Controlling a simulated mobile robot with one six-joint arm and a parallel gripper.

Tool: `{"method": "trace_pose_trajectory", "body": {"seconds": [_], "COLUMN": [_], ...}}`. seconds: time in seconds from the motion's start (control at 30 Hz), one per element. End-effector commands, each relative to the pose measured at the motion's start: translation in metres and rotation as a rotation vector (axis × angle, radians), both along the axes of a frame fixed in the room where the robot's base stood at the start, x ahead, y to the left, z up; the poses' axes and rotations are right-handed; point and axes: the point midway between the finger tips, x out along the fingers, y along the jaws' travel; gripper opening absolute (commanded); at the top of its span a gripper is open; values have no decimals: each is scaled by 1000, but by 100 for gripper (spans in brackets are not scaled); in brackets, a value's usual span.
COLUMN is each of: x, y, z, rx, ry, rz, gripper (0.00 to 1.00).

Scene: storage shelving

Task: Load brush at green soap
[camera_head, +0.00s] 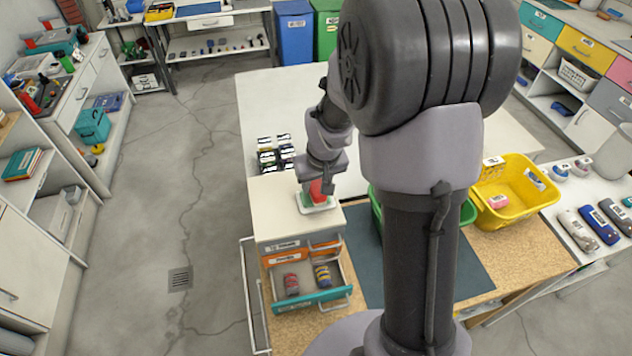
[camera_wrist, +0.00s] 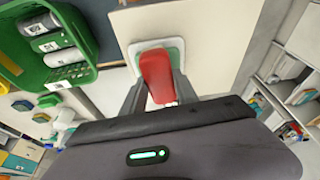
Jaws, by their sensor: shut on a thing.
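My gripper (camera_head: 320,186) is shut on a red brush (camera_head: 315,190), held over the top of a small drawer cabinet. In the wrist view the red brush (camera_wrist: 157,78) sits between the two fingers. Under it is a white square dish (camera_wrist: 140,46) with a green inner area, the green soap (camera_wrist: 177,45). The dish also shows in the head view (camera_head: 305,208), lying on the cabinet top. The brush's lower end overlaps the green soap in both views; I cannot tell whether they touch. The brush hides most of the soap's middle.
The cabinet top (camera_head: 280,205) is otherwise bare. Below it a drawer (camera_head: 306,295) stands open with two striped items inside. A green basket (camera_wrist: 85,75) holding rolls is beside the cabinet; a yellow basket (camera_head: 515,220) stands farther right. Several small labelled items (camera_head: 266,158) lie behind.

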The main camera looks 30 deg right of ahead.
Motion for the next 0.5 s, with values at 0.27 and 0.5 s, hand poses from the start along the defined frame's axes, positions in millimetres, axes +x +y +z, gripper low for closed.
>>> {"method": "trace_pose_trajectory", "body": {"seconds": [0.27,0.5], "x": [0,0], "y": [0,0], "z": [-1,-4], "rx": [0,0], "ry": [0,0], "rz": [0,0], "gripper": [3,3]}}
